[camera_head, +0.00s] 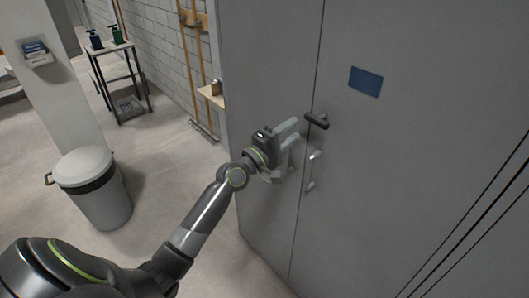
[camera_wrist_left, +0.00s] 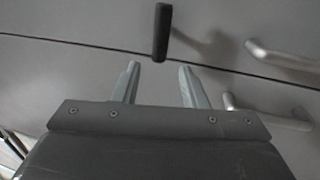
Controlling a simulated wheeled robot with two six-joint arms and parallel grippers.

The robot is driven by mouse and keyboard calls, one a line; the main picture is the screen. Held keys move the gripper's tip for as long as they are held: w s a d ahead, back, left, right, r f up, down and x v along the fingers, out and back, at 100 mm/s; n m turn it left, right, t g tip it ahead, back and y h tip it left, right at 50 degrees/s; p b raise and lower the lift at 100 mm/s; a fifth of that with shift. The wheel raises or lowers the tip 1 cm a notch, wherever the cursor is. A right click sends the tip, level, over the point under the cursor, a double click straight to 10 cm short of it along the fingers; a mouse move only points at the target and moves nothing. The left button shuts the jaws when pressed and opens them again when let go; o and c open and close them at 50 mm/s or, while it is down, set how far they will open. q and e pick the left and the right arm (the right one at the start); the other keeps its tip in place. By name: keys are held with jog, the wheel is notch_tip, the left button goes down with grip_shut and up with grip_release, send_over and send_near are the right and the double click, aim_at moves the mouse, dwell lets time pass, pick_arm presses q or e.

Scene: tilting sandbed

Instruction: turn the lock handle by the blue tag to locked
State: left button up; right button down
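The lock handle (camera_head: 317,120) is a short dark bar on the grey cabinet front, near the seam between the doors. It lies roughly level, across the door. The blue tag (camera_head: 366,82) is a plain rectangle on the right door, up and right of the handle. My left gripper (camera_head: 297,131) is open and empty, just left of the handle. In the left wrist view the dark handle (camera_wrist_left: 162,32) stands beyond and between the two spread fingertips (camera_wrist_left: 158,67), apart from them. My right gripper is in neither view.
Silver pull handles stand below the lock handle, one on the right door (camera_head: 312,172) and one on the left door near my gripper. A white lidded bin (camera_head: 98,200) stands on the floor at left. A small table (camera_head: 112,48) with bottles is farther back.

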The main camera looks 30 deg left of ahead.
pick_arm(q)
jog(key=b+v, duration=0.1)
jog(key=v, duration=0.8)
jog(key=shift+s, duration=0.35)
jog(key=a+f+m+g+y+b, duration=0.1)
jog(key=a+f+g+y, duration=0.15)
jog(key=f, duration=0.95)
jog(key=a+f+g+y+b, duration=0.1)
jog(key=a+f+y, duration=0.25)
jog(key=f, duration=0.85)
jog(key=s+a+f+m+g+y, duration=0.15)
jog(key=s+f, duration=0.25)
jog(key=f, duration=0.4)
jog(key=s+a+f+m+g, duration=0.1)
jog(key=s+f+m+g, duration=0.15)
jog(key=s+f, duration=0.45)
jog(key=s+d+f+m+g, duration=0.2)
jog(key=s+f+m+g, duration=0.1)
jog(key=s+f, duration=0.6)
jog(key=s+d+f+m+g+b, duration=0.1)
jog(key=s+f+g, duration=0.3)
jog(key=s+f, duration=0.5)
jog(key=s+d+f+m+g, duration=0.3)
jog(key=s+f, duration=0.6)
jog(key=s, duration=0.8)
jog(key=shift+s+f+m+b, duration=0.15)
jog(key=shift+m+b, duration=0.25)
jog(key=shift+m, duration=0.4)
